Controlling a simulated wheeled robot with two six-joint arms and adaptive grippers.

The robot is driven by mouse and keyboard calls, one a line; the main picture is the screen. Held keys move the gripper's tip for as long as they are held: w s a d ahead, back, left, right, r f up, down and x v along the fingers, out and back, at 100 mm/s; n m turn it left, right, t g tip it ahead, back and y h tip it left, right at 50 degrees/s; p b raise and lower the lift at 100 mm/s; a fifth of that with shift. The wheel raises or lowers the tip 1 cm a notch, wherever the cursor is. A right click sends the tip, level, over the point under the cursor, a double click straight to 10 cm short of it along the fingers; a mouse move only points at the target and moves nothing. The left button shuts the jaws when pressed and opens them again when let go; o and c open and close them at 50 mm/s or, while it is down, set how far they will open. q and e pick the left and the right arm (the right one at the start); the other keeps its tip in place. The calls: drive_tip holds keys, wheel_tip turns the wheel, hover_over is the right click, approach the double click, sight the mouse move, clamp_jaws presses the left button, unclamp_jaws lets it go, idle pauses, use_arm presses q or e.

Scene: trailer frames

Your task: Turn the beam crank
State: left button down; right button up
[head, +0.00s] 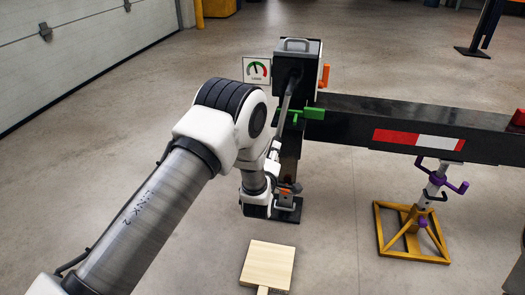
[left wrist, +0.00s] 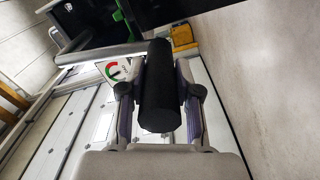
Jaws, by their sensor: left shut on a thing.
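The crank's grey metal arm (head: 284,108) slants down from the black post head (head: 298,66) at the left end of the black beam (head: 350,122). In the left wrist view, the crank's black cylindrical handle (left wrist: 160,90) lies between the fingers of my left gripper (left wrist: 163,100), which is shut on it. A metal tube (left wrist: 98,53) of the crank runs left from the handle's far end. In the head view, my left gripper (head: 271,160) is low by the post, partly hidden by my own wrist; the handle is hidden there. My right gripper is not in view.
A load gauge sign (head: 256,70) stands left of the post head. Green (head: 308,113) and orange (head: 325,76) parts stick out near it. A yellow stand (head: 410,232) supports the beam. A wooden board (head: 268,265) lies on the floor in front.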

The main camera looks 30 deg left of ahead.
use_arm(q)
drive_tip(key=shift+w+d+f, duration=0.1)
drive_tip(key=shift+w+d, duration=0.1)
drive_tip(key=shift+d, duration=0.45)
drive_tip(key=shift+w+d, duration=0.15)
drive_tip(key=shift+d, duration=0.5)
drive_tip(key=c, duration=0.8)
unclamp_jaws()
drive_tip(key=shift+d, duration=0.1)
drive_tip(key=shift+s, duration=0.1)
drive_tip(key=v, duration=1.1)
drive_tip(key=shift+s, duration=0.4)
